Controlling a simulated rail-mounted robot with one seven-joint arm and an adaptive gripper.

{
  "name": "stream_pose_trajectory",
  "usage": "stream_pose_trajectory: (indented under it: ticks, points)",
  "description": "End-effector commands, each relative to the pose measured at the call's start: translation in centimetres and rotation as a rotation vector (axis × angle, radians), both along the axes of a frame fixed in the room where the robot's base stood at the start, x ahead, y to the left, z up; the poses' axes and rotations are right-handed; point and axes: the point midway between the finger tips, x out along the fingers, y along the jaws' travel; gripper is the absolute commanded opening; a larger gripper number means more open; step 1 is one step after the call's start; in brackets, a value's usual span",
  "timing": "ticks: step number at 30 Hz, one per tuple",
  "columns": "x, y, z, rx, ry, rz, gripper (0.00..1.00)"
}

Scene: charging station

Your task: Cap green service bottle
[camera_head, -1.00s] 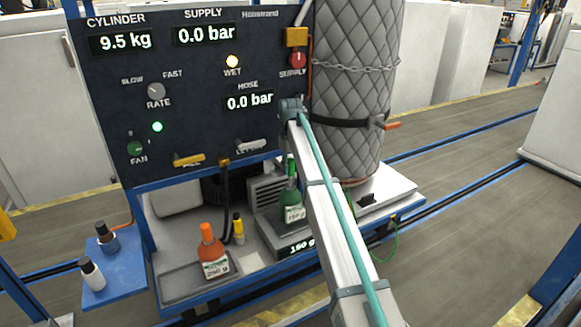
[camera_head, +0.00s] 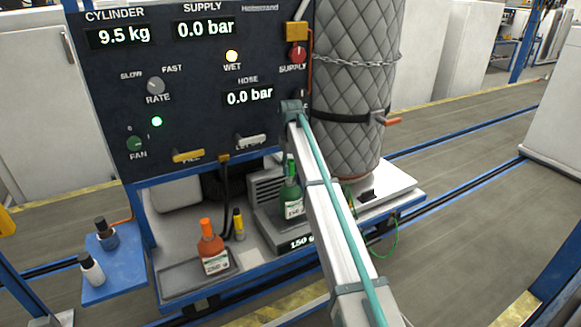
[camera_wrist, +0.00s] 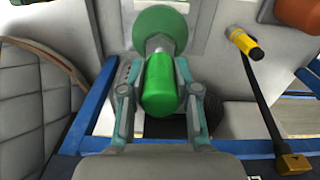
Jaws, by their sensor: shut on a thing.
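The green service bottle (camera_head: 291,203) stands upright on the scale (camera_head: 268,228), partly hidden by my arm in the head view. Its round green shoulder (camera_wrist: 180,22) and pale neck show at the top of the wrist view. My gripper (camera_wrist: 160,90) is shut on a bright green cap (camera_wrist: 160,85), with one finger on each side. The cap is lined up with the neck and looks close to or against it; I cannot tell whether it is seated. In the head view the cap (camera_head: 290,165) shows just above the bottle, and the fingers are hidden.
An orange-topped bottle (camera_head: 212,252) stands in a grey tray (camera_head: 172,286). A blue side shelf (camera_head: 122,272) holds two small bottles. The control panel (camera_head: 200,110) rises behind.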

Motion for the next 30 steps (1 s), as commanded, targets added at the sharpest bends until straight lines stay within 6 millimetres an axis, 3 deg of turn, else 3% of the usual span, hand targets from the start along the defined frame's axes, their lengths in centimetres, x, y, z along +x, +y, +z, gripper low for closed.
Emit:
stream_pose_trajectory:
  ticks: [30]
  points:
    - [0.0,0.0,-2.4,-0.001,0.001,0.0,0.03]
